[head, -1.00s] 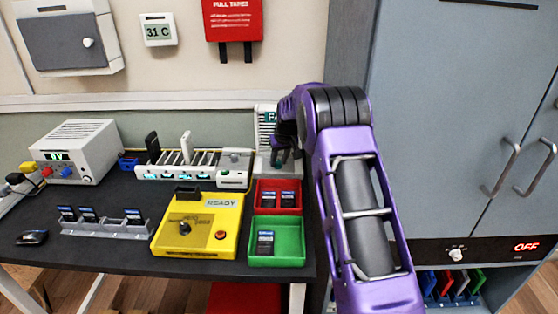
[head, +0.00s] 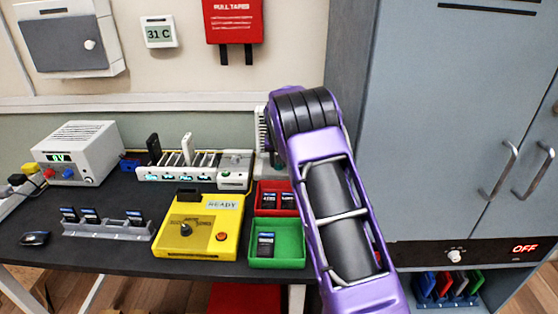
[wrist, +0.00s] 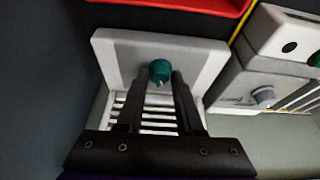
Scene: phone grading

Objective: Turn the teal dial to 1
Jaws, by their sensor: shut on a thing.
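The teal dial (wrist: 160,71) is a small round knob on the light grey face of a white slatted unit (wrist: 108,58) in the wrist view. My gripper (wrist: 162,80) reaches over the unit with its two dark fingers on either side of the dial, shut on it. In the head view the slatted unit (head: 261,128) stands at the back right of the table, mostly behind my arm. The dial and fingertips are hidden there. No number marks on the dial are readable.
Left of the unit, a white slotted rack (head: 236,172) stands on the table. In front are a red tray (head: 262,204), a green tray (head: 292,262) and a yellow READY box (head: 168,236). A tall grey cabinet (head: 430,120) stands close on the right.

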